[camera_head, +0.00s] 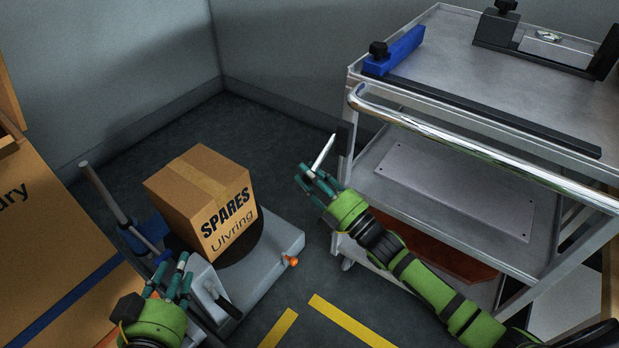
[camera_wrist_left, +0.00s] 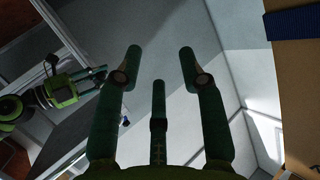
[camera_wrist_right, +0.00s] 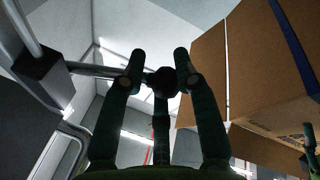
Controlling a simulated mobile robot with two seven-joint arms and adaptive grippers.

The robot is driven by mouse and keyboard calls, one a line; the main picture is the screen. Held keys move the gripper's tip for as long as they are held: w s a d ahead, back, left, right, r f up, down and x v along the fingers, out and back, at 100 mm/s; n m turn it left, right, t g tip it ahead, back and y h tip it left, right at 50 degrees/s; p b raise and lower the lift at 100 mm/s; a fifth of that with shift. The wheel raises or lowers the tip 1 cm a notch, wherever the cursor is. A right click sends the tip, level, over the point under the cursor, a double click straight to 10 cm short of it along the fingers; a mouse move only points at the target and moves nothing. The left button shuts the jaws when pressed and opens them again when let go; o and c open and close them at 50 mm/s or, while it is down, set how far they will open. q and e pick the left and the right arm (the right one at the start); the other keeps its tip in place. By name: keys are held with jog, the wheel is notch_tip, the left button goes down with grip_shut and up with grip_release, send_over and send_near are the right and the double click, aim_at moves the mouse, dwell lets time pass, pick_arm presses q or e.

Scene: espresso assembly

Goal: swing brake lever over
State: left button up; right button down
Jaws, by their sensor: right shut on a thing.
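A pale rod, apparently the brake lever (camera_head: 323,151), stands at a slant beside the left front post of the steel cart (camera_head: 480,160). My right gripper (camera_head: 314,175) is shut at its lower end. In the right wrist view, a dark round knob (camera_wrist_right: 162,83) sits between the fingertips, and the lever (camera_wrist_right: 95,70) runs left to a dark block (camera_wrist_right: 38,78). The fingers partly hide the knob. My left gripper (camera_head: 176,278) is near the grey wheeled base at lower left. In the left wrist view it is open and empty (camera_wrist_left: 160,62).
A blue clamp (camera_head: 395,52) and a black fixture (camera_head: 545,42) are on the cart top. Large cartons (camera_head: 50,250) stand at left.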

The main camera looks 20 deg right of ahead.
jog(key=n, duration=0.1)
jog(key=b, duration=0.1)
jog(key=n+y, duration=0.1)
jog(key=shift+w+d+f+n+b, duration=0.25)
jog(key=shift+w+f+n+b, duration=0.05)
jog(key=shift+f, duration=0.05)
pick_arm(q)
jog(key=d+r+t+h, duration=0.1)
jog(key=r+t+h, duration=0.1)
jog(key=r, duration=0.4)
jog(key=s+d+r+m+t+h, duration=0.1)
jog(key=d+r+t+h, duration=0.1)
jog(key=r+t, duration=0.2)
jog(key=shift+s+d+r+m+t, duration=0.15)
jog(key=shift+d+r+m+t, duration=0.15)
jog(key=shift+r, duration=1)
pick_arm(e)
jog(key=c, duration=0.9)
grip_release()
pick_arm(q)
jog(key=shift+a, duration=0.15)
pick_arm(e)
jog(key=shift+o, duration=0.2)
jog(key=shift+f, duration=0.25)
jog(key=shift+s+d+f, duration=0.1)
jog(key=shift+s+d, duration=0.05)
jog(key=shift+s, duration=0.05)
jog(key=v, duration=1.1)
jog(key=shift+s+d, duration=0.2)
jog(key=shift+s, duration=0.05)
